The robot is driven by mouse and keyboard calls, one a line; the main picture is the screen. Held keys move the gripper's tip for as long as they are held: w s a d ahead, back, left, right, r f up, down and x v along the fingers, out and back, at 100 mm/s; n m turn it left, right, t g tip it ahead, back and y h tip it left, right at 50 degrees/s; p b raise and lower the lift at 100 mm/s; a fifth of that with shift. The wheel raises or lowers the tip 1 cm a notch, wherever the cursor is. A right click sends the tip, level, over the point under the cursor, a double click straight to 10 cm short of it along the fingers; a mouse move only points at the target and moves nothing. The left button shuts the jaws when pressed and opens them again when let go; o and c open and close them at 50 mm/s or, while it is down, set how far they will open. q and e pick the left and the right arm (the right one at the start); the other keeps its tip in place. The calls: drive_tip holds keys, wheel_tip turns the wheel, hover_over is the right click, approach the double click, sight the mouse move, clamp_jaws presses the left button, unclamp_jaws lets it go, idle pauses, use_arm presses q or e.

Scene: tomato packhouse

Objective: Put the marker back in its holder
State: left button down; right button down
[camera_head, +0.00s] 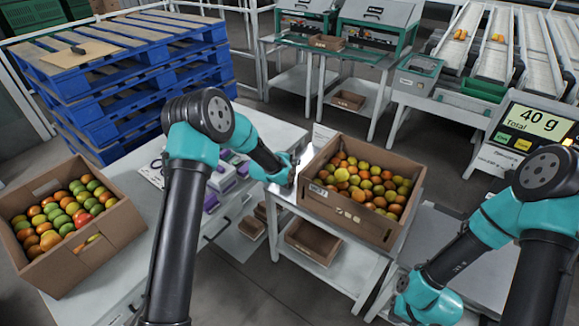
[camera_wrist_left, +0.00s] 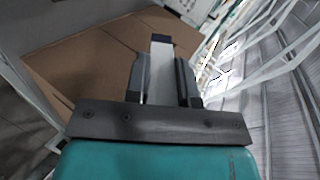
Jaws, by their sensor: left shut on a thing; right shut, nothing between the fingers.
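The marker (camera_wrist_left: 161,72), with a pale body and a dark end, stands between the fingers of my left gripper (camera_wrist_left: 161,88) in the left wrist view. The left gripper is shut on it. In the head view, the left gripper (camera_head: 289,176) is beside the left wall of the middle tomato box, and the marker is too small to make out there. My right gripper (camera_head: 402,308) is low at the right, shut and empty, apart from the boxes. I cannot pick out the marker's holder in either view.
A cardboard box (camera_head: 338,206) of tomatoes stands on a metal table, close to my left gripper. Another tomato box (camera_head: 120,226) stands on the left bench. White and purple packs (camera_head: 221,176) lie behind my left arm. A scale display (camera_head: 535,121) reads 40 g.

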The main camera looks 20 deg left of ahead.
use_arm(q)
drive_tip(key=shift+w+f+g, duration=0.35)
drive_tip(key=shift+w+g, duration=0.45)
drive_tip(key=shift+w, duration=0.05)
drive_tip(key=shift+w+a+f+g+y, duration=0.1)
drive_tip(key=shift+w+f+g+y, duration=0.25)
drive_tip(key=shift+g, duration=0.45)
drive_tip(key=shift+w, duration=0.1)
drive_tip(key=shift+w+f+m+g, duration=0.15)
drive_tip(key=shift+m+g, duration=0.25)
drive_tip(key=shift+d+f+g, duration=0.1)
drive_tip(key=shift+d+g, duration=0.15)
drive_tip(key=shift+g, duration=0.05)
drive_tip(key=shift+w+a+y, duration=0.2)
drive_tip(key=shift+a+y, duration=0.05)
drive_tip(key=shift+y, duration=0.1)
drive_tip(key=shift+w+f+g, duration=0.15)
drive_tip(key=shift+g, duration=0.65)
